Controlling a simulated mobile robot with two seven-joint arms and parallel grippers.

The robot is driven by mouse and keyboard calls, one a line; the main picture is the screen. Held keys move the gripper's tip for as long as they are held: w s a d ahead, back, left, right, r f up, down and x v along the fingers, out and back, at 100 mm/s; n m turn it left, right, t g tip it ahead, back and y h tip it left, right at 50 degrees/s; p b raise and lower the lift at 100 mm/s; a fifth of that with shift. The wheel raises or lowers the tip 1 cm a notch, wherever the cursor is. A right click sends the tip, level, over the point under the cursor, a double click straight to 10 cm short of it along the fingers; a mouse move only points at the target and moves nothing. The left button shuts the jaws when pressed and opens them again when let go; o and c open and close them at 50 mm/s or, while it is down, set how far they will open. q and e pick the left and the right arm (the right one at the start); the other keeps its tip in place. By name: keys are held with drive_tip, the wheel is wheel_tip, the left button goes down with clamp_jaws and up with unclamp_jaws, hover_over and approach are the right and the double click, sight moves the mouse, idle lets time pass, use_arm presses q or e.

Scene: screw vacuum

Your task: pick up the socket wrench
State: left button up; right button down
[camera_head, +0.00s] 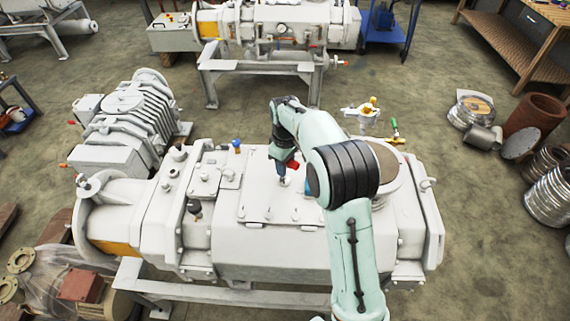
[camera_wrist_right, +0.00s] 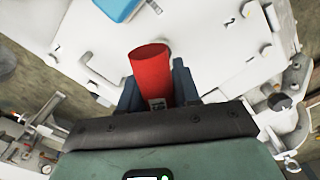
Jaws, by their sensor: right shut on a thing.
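The socket wrench shows as a red cylindrical handle (camera_wrist_right: 152,68) in the right wrist view, standing up between my dark fingers. In the head view only a small red part (camera_head: 293,165) shows beside the gripper. My right gripper (camera_head: 283,173) is shut on it, over the flat top of the large white vacuum pump (camera_head: 250,253). The fingers also show in the wrist view (camera_wrist_right: 157,90). The wrench's lower end is hidden, so I cannot tell whether it touches the pump. My left gripper is not in view.
A blue object (camera_wrist_right: 118,8) lies on the white surface at the wrist view's top edge. A valve fitting (camera_head: 367,115) stands behind the pump's right end. Another pump (camera_head: 280,30) stands at the back. Rings and pipes (camera_head: 552,190) crowd the right floor.

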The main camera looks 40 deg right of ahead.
wheel_tip(320, 180, up, 12)
drive_tip(key=shift+w+r+p, duration=0.1)
drive_tip(key=shift+r+p, duration=0.15)
drive_tip(key=shift+p, duration=0.7)
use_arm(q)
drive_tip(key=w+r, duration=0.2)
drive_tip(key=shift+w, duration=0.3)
use_arm(e)
wheel_tip(320, 180, up, 8)
drive_tip(key=shift+f, duration=0.25)
idle(1.1)
